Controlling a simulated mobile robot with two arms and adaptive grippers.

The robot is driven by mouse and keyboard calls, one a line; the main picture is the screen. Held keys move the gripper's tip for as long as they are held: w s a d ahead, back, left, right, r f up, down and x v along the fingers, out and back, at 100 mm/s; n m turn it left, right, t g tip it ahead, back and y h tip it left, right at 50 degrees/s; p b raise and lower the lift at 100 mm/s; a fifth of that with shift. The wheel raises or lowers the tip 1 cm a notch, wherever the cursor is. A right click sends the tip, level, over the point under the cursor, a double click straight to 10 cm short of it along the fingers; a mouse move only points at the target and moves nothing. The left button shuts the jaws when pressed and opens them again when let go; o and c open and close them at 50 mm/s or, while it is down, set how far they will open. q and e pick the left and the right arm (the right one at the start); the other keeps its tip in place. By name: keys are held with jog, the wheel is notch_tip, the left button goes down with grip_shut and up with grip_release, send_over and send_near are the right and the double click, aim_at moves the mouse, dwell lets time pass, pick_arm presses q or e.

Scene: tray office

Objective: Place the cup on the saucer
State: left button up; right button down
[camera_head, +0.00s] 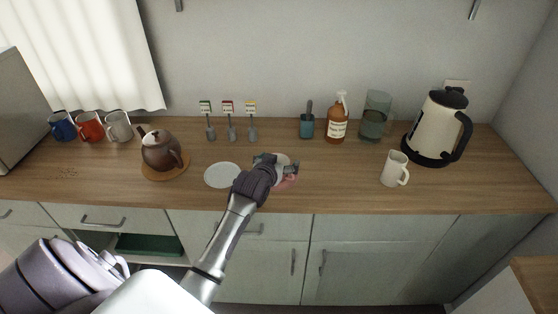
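A round pale saucer (221,175) lies flat and empty on the wooden counter, left of my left gripper. My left gripper (284,170) is above the counter at a pinkish cup (291,182), just right of the saucer. The gripper hides much of this cup, and I cannot tell whether the fingers are closed on it or only around it. My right gripper is not in view. A white mug (395,168) stands upright to the right, in front of the kettle.
A brown teapot (161,152) sits on a wooden mat left of the saucer. Blue (62,126), red (90,127) and white (118,127) mugs stand behind it. An amber bottle (337,122), a glass jar (374,118) and a kettle (437,125) stand at the back right.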

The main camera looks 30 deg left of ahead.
pick_arm(q)
jog(key=shift+r, duration=0.15)
jog(key=v, duration=1.2)
